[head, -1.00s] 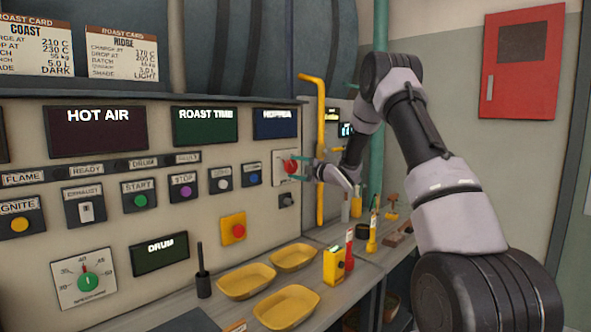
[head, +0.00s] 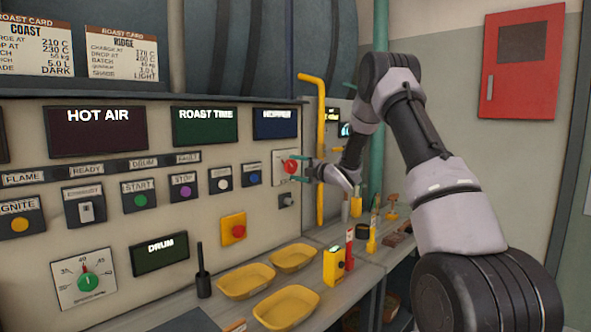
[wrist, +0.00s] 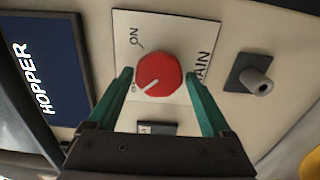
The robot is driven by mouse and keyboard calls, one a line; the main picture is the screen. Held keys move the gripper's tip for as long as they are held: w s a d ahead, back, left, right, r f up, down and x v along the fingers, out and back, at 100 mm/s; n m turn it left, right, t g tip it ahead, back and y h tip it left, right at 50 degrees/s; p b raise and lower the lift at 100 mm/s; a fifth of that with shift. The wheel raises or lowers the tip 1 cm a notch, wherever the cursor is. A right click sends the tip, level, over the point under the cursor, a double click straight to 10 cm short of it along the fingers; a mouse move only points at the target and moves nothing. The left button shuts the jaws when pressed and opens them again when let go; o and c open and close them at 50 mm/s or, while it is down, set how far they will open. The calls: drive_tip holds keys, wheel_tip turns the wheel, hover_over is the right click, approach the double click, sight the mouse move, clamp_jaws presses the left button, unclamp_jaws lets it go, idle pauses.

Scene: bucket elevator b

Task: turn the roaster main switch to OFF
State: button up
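The roaster main switch is a red knob (head: 290,167) on a pale plate on the control panel; the wrist view shows it close (wrist: 159,76). Its white pointer line points to the lower left in the wrist view, toward a partly hidden label starting with O, away from the ON label. My gripper (head: 303,169) is at the knob. In the wrist view its two green fingers (wrist: 159,78) stand on either side of the knob, with visible gaps. It is open and holds nothing.
A small grey knob (wrist: 256,82) sits right of the plate in the wrist view, and the HOPPER display (wrist: 47,75) sits left. A yellow pipe (head: 321,150) runs vertically just right of the switch. Yellow trays (head: 287,307) lie on the shelf below.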

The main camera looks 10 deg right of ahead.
drive_tip(key=shift+o, duration=0.2)
drive_tip(key=v, duration=1)
drive_tip(key=shift+s+d, duration=0.2)
drive_tip(key=shift+s, duration=0.1)
drive_tip(key=s+d+r+m+t+h, duration=0.1)
drive_tip(key=s+d+r+m+h, duration=0.25)
drive_tip(key=r+m+h, duration=0.5)
drive_tip(key=s+d+r+m+g+h, duration=0.2)
drive_tip(key=s+d+r+m, duration=0.1)
drive_tip(key=s+r+m, duration=0.45)
drive_tip(key=s+a+f+m+g, duration=0.1)
drive_tip(key=s+m, duration=0.3)
drive_tip(key=s, duration=0.7)
drive_tip(key=s+a+f+m+g+y, duration=0.1)
drive_tip(key=s+a+f+m+g, duration=0.1)
drive_tip(key=s, duration=0.8)
drive_tip(key=s+a+f+m+g+y, duration=0.1)
drive_tip(key=s+a+f+m+g, duration=0.1)
drive_tip(key=s+m, duration=0.5)
drive_tip(key=s+a+g, duration=0.1)
drive_tip(key=s+a, duration=0.1)
drive_tip(key=s, duration=0.2)
drive_tip(key=shift+s+a+m+g, duration=0.3)
drive_tip(key=shift+a, duration=0.1)
